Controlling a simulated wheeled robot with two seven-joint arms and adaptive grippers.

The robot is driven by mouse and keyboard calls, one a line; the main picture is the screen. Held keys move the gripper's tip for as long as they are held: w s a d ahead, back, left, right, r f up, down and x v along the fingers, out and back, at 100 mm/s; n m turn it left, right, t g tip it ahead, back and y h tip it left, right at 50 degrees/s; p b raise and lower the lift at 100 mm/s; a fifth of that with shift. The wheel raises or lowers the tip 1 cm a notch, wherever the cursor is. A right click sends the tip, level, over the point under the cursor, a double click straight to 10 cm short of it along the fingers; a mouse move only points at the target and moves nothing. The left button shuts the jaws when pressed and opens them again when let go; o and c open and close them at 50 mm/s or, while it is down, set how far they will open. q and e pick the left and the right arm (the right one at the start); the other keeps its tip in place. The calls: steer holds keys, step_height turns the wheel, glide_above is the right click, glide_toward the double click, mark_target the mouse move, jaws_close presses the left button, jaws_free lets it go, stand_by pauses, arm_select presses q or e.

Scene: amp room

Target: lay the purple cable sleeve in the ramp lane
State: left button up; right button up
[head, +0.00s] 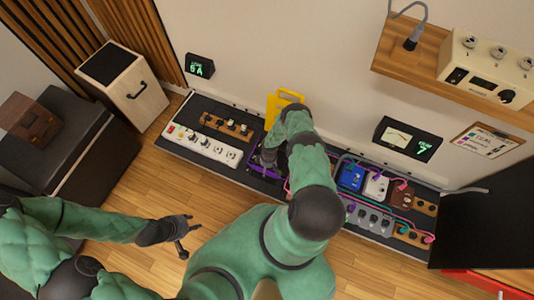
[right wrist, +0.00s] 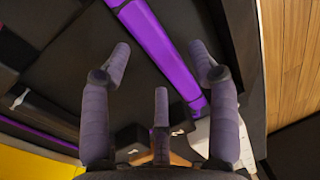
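My right gripper (head: 268,157) is low over the dark pedalboard, at a purple-edged section (head: 256,172). In the right wrist view its fingers (right wrist: 160,80) are spread, with nothing held between them. A broad purple strip (right wrist: 165,45) runs diagonally below and between the fingertips, apart from them as far as I can see. I cannot tell whether it is the cable sleeve or the section's edge. A thinner purple line (right wrist: 40,138) lies to the left. The hand and forearm hide much of this section in the head view. My left gripper (head: 188,238) is open and empty above the floor.
A white pedal strip (head: 203,144) and a wooden knob block (head: 226,124) sit on the board's left. Several pedals, including a blue one (head: 351,177), and cables fill its right. A yellow piece (head: 284,97) stands behind. A wooden shelf (head: 405,50) juts from the wall.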

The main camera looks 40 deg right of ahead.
steer(key=shift+r, duration=0.1)
step_height(320, 180, up, 12)
steer(key=d, duration=0.1)
steer(key=shift+w+d, duration=0.3)
steer(key=shift+w, duration=0.15)
stand_by(0.3)
steer(key=shift+f, duration=0.2)
stand_by(0.4)
steer(key=s+a+r+m+t+y+p, duration=0.1)
steer(key=s+a+r+m+p, duration=0.15)
steer(key=a+r, duration=0.85)
steer(key=s+a+r+m+y+p, duration=0.2)
steer(key=a+r+m+p, duration=0.1)
steer(key=a+r, duration=0.8)
steer(key=s+a+r+m+p, duration=0.2)
steer(key=s+r, duration=0.4)
steer(key=r, duration=0.2)
steer(key=shift+s+a+h, duration=0.2)
steer(key=shift+a+h, duration=0.1)
steer(key=shift+a, duration=0.1)
